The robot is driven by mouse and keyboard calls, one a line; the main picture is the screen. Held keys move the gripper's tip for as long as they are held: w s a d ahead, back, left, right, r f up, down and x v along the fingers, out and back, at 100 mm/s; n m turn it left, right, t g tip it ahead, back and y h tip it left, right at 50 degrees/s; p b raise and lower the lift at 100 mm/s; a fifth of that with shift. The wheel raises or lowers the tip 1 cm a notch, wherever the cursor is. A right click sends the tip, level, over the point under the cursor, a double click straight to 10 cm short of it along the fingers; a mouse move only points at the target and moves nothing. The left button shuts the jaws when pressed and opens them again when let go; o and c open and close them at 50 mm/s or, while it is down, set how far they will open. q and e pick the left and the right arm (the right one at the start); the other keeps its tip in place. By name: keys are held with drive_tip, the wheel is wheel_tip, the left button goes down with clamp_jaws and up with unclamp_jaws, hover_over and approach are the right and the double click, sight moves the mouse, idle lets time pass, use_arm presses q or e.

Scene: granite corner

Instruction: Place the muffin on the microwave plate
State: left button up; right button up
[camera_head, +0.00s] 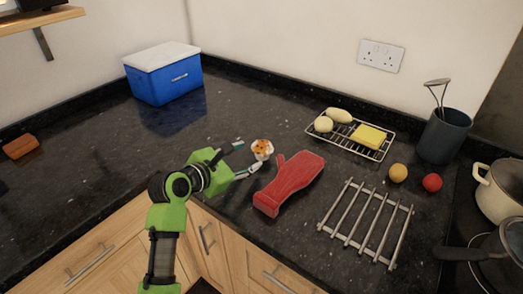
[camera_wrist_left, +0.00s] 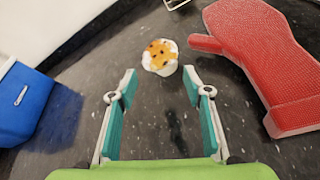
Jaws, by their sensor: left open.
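The muffin (camera_head: 262,149), with an orange-brown top and a white wrapper, stands on the dark counter in the head view. It also shows in the left wrist view (camera_wrist_left: 160,56), just beyond my fingertips and roughly centred between them. My left gripper (camera_head: 246,157) is open and empty, with its fingers pointing at the muffin; in the left wrist view its two green-lined fingers (camera_wrist_left: 160,82) are spread apart. I see no microwave plate in either view. My right gripper is not in view.
A red oven mitt (camera_head: 290,183) lies close right of the muffin. Further right are a metal trivet (camera_head: 367,222), a wire rack (camera_head: 352,134) with food, two round fruits, a utensil pot (camera_head: 446,135) and pans. A blue cooler (camera_head: 166,76) stands back left. The left counter is mostly clear.

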sight(257, 151)
use_arm(q)
drive_tip(key=shift+x, duration=1.2)
drive_tip(key=shift+r+x, duration=0.1)
drive_tip(key=shift+x, duration=1)
drive_tip(key=shift+r+x, duration=0.15)
drive_tip(key=shift+x, duration=1)
drive_tip(key=shift+d, duration=0.15)
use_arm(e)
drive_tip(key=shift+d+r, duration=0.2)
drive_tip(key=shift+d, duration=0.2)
use_arm(q)
drive_tip(key=shift+c, duration=0.3)
drive_tip(key=shift+c, duration=1)
drive_tip(key=shift+r+p, duration=0.15)
drive_tip(key=shift+p, duration=0.2)
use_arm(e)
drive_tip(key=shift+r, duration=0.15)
